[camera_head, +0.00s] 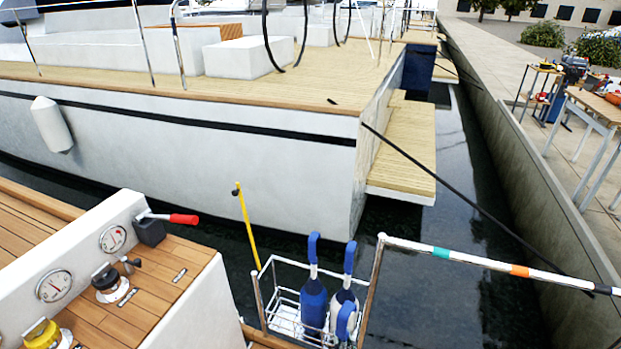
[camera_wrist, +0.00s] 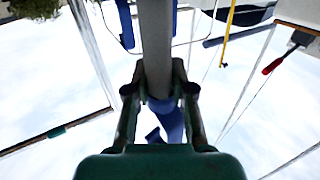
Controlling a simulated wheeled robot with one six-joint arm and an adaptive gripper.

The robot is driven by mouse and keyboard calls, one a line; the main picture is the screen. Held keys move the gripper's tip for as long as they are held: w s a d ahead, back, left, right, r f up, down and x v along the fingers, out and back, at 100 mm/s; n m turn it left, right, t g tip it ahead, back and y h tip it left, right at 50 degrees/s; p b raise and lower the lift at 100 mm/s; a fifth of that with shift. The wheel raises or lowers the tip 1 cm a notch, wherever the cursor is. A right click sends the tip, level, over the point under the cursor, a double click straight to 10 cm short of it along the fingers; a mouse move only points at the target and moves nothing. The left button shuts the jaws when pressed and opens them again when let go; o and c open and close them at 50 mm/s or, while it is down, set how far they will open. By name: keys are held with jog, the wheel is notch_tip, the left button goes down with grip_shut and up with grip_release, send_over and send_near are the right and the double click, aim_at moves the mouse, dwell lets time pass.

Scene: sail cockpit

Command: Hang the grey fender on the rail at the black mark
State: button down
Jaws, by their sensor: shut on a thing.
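In the wrist view my gripper (camera_wrist: 160,95) is shut on a grey cylinder, which looks like the grey fender (camera_wrist: 156,45). A blue part (camera_wrist: 172,122) shows between the fingers at its lower end in the picture. My gripper is not clearly visible in the head view. The pale rail (camera_head: 470,258) runs to the right in the head view. It carries a teal band, an orange band and the black mark (camera_head: 602,289) near the right edge. The fender is apart from the black mark in what I can see, but its exact distance is unclear.
A wire rack (camera_head: 283,306) holds a blue fender (camera_head: 314,300) and a white fender (camera_head: 343,297) with blue loops. A yellow pole (camera_head: 246,225) stands beside it. A red-handled lever (camera_head: 183,218) is on the console. Dark water lies beyond the rail.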

jog(key=s+d+f+m+h, duration=0.1)
jog(key=s+d+f, duration=0.3)
jog(key=s+d, duration=0.4)
jog(key=shift+d+f+m+h, duration=0.4)
jog(key=shift+d+h, duration=0.3)
jog(key=shift+h, duration=0.2)
